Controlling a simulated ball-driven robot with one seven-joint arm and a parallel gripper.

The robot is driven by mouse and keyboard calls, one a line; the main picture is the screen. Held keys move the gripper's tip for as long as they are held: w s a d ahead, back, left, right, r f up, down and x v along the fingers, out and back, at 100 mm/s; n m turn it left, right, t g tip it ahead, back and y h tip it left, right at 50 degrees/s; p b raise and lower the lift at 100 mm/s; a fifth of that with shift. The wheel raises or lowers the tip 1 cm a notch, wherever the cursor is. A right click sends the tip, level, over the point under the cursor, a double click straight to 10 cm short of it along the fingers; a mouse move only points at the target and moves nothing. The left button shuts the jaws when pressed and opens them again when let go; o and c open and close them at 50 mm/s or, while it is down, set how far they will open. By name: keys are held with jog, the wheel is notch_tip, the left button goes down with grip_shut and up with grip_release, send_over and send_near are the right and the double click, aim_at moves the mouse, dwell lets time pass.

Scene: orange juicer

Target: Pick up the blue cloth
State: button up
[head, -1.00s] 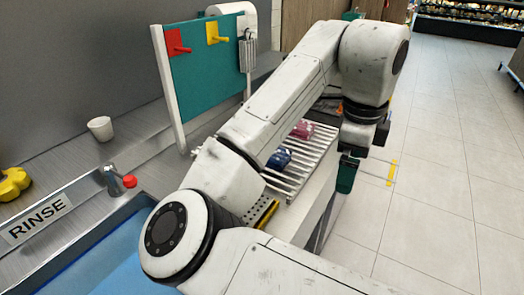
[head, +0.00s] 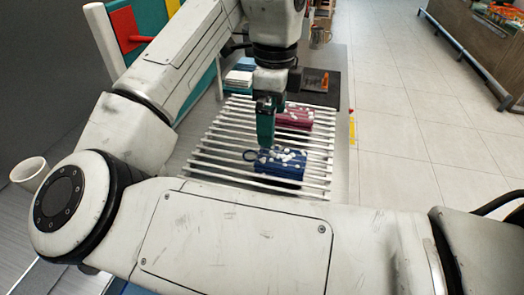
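The blue cloth (head: 283,169) lies folded on a white slatted rack (head: 225,152), with white blobs on top and a small dark loop at its left end. My gripper (head: 265,146) points down with teal fingers, right above the cloth's left part near its far edge. The fingers overlap each other in this view, so the gap between them is hidden. I cannot tell whether the fingertips touch the cloth.
A dark red cloth (head: 295,117) with white blobs lies on the rack just behind the blue one. Folded cloths (head: 239,78) are stacked beyond the rack. A teal board with a red hook (head: 127,28) stands at the left. A white cup (head: 29,173) is at far left.

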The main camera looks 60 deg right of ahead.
send_over(273, 155)
jog(key=f, duration=0.5)
jog(key=shift+w+a+f, duration=0.1)
jog(key=shift+w+a, duration=0.1)
jog(key=shift+w, duration=0.05)
jog(key=shift+s+d+f, duration=0.1)
jog(key=shift+s+f, duration=0.05)
jog(key=shift+f, duration=1.2)
jog(key=shift+s+d+f, duration=0.1)
jog(key=shift+s+f, duration=0.05)
jog(key=shift+f, duration=1.2)
jog(key=c, duration=1)
jog(key=shift+c, duration=0.2)
jog(key=shift+r, duration=0.1)
